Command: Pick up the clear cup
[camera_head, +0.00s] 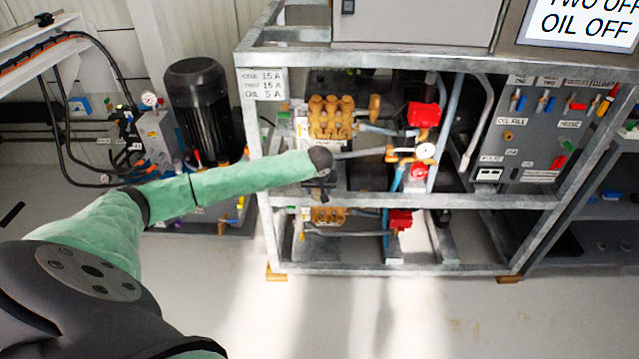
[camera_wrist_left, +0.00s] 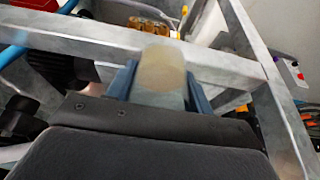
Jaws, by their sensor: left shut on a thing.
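In the left wrist view, a cloudy, see-through cup (camera_wrist_left: 162,72) with a tan-looking round end sits between the blue fingers of my left gripper (camera_wrist_left: 161,92). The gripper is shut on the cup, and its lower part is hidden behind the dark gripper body. In the head view, my green left arm reaches from the lower left to the metal pump frame. My left gripper (camera_head: 322,182) is small and dark there, just below the arm's end, and I cannot make out the cup in that view. My right gripper is not in view.
The metal frame (camera_head: 400,200) holds brass pumps (camera_head: 331,117) and red-capped parts (camera_head: 424,115). A frame bar (camera_wrist_left: 110,38) passes close beyond the cup in the wrist view. A black motor (camera_head: 203,110) stands at the left. The floor (camera_head: 380,310) in front is clear.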

